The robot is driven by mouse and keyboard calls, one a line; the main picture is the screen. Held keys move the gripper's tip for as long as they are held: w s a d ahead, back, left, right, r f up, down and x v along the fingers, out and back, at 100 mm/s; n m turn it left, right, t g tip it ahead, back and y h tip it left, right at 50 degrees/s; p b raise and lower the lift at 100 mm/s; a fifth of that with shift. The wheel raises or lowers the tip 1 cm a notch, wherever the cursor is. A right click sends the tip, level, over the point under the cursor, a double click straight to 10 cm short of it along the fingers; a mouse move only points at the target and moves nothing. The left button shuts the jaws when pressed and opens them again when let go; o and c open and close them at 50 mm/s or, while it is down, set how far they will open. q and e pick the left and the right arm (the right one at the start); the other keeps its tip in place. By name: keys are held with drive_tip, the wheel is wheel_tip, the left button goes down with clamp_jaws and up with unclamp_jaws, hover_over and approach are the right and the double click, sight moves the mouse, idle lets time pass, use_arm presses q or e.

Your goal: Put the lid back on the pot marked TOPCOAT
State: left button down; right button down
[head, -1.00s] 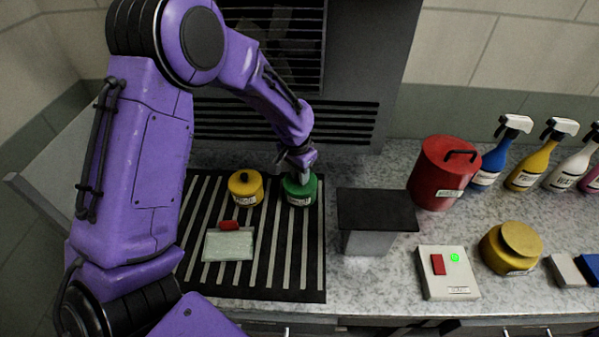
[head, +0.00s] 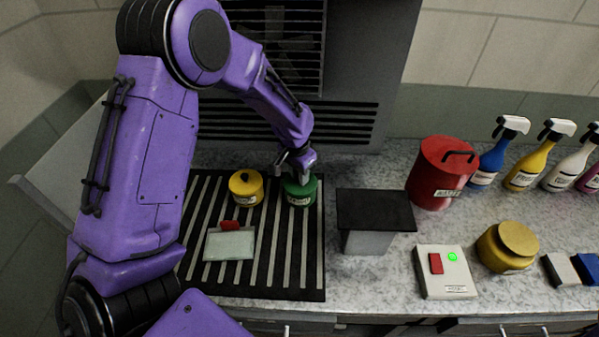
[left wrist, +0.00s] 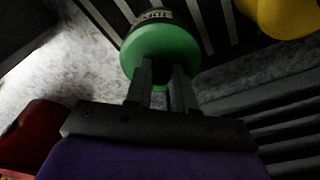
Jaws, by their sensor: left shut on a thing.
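A green pot (head: 300,193) with a pale label stands on the black-and-grey slatted mat (head: 290,270); the label is too small to read. My left gripper (head: 297,170) is directly above it, pointing down. In the left wrist view, my left gripper's fingers (left wrist: 162,85) reach onto the round green lid (left wrist: 155,55) and close at its middle, hiding its knob. The lid is at the pot's mouth; I cannot tell whether it is fully seated. A yellow pot (head: 246,190) with a black-knobbed lid stands left of the green one. My right gripper is not in view.
A glass-like plate with a red grip (head: 230,245) lies at the mat's front. Right of the mat are a black-topped stand (head: 375,210), a red can (head: 440,180), a switch box (head: 445,272), a yellow container (head: 507,250) and spray bottles. A grey louvred unit rises behind.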

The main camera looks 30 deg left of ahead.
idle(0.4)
use_arm(q)
drive_tip(key=shift+c, duration=2)
unclamp_jaws()
drive_tip(key=shift+r+p, duration=0.8)
drive_tip(key=shift+r, duration=2.7)
drive_tip(key=shift+c, duration=0.4)
clamp_jaws()
drive_tip(key=shift+f, duration=0.15)
